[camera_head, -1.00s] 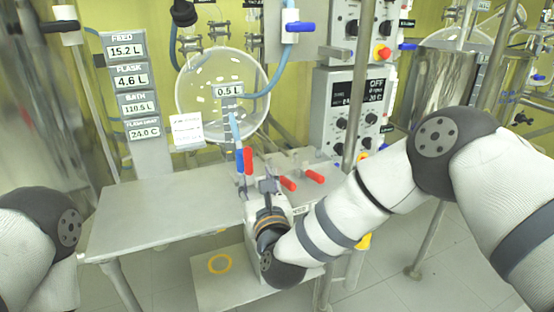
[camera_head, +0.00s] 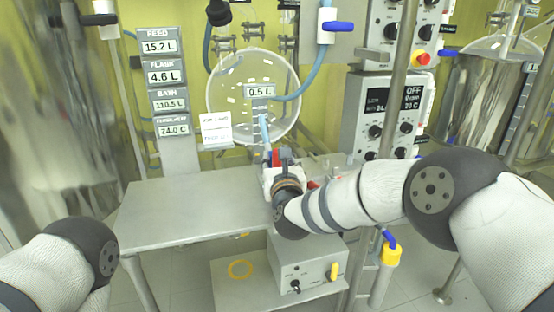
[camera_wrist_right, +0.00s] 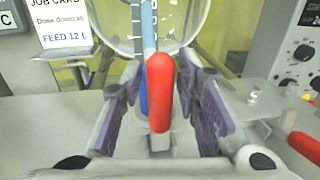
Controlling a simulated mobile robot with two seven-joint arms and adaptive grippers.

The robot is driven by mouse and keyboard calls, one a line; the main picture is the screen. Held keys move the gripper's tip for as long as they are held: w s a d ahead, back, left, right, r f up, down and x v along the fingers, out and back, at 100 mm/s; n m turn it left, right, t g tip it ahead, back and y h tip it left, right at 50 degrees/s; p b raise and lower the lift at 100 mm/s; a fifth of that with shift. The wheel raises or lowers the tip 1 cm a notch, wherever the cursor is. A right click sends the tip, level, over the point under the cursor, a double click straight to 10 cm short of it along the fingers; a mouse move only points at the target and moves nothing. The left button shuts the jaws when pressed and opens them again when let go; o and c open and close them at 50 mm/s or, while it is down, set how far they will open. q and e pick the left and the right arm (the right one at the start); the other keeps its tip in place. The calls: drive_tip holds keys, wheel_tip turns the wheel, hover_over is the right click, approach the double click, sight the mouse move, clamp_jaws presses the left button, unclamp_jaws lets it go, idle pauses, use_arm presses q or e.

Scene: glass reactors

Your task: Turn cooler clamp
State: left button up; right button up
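A red upright lever handle (camera_wrist_right: 160,88) stands in the middle of the right wrist view, in front of a blue part (camera_wrist_right: 145,50). My right gripper (camera_wrist_right: 158,105) is open, with one purple-padded finger on each side of the handle and gaps visible between. In the head view my right gripper (camera_head: 284,160) is over the back of the metal table, and the red handle (camera_head: 276,157) is partly hidden behind it. A second red handle (camera_head: 313,184) is just to its right and also shows in the wrist view (camera_wrist_right: 305,147). No label shows which is the cooler clamp. My left gripper is out of view.
A round glass flask (camera_head: 225,110) marked 0.5 L is behind the handles. The metal table (camera_head: 170,210) is bare on its left. A control box (camera_head: 380,112) stands to the right, beside a metal post (camera_head: 400,60). A blue-handled valve (camera_head: 338,26) is higher up.

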sight(280, 164)
clamp_jaws()
drive_tip(key=shift+s+d+f+t, duration=0.2)
drive_tip(key=shift+s+f+t, duration=0.1)
drive_tip(key=shift+f+t, duration=0.15)
drive_tip(key=t+b, duration=0.1)
drive_tip(key=s+t+b, duration=0.2)
drive_tip(key=shift+d+f+m+y, duration=0.25)
drive_tip(key=shift+f+m+y, duration=0.05)
drive_tip(key=shift+f+m, duration=0.1)
drive_tip(key=shift+s+r, duration=0.1)
drive_tip(key=shift+r, duration=0.2)
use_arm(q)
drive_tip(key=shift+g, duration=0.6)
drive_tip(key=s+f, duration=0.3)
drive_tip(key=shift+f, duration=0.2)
use_arm(e)
drive_tip(key=shift+r, duration=0.2)
drive_tip(key=o, duration=0.5)
unclamp_jaws()
drive_tip(key=v, duration=1.2)
